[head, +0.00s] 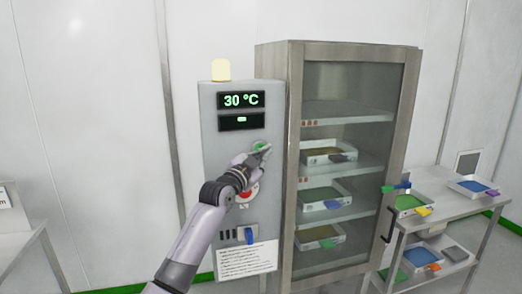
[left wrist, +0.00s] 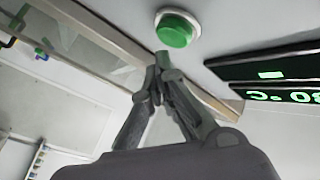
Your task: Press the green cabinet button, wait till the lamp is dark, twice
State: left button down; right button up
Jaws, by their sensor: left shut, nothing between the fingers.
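The green button (left wrist: 175,31) sits in a pale round collar on the grey control panel (head: 212,150). In the head view it shows only partly (head: 259,146), behind my left gripper (head: 264,152). My left gripper is shut and empty, with its fingertips (left wrist: 162,61) close to the button's lower edge in the left wrist view. I cannot tell whether they touch it. The lamp (head: 221,70) on top of the panel is pale yellow; I cannot tell for sure whether it is lit. My right gripper is not in view.
The panel has a display reading 30 °C (head: 241,99), a smaller display (head: 241,121) and a red button (head: 248,193) partly behind my gripper. A glass-door cabinet (head: 295,150) with trays stands to the right. A steel table (head: 450,213) with more trays is farther right.

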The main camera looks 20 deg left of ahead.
pick_arm(q)
jog(key=s+d+p, duration=0.1)
jog(key=s+p, duration=0.1)
jog(key=s+d+p, duration=0.1)
jog(key=s, duration=0.1)
jog(key=shift+d, duration=0.35)
dwell(0.4)
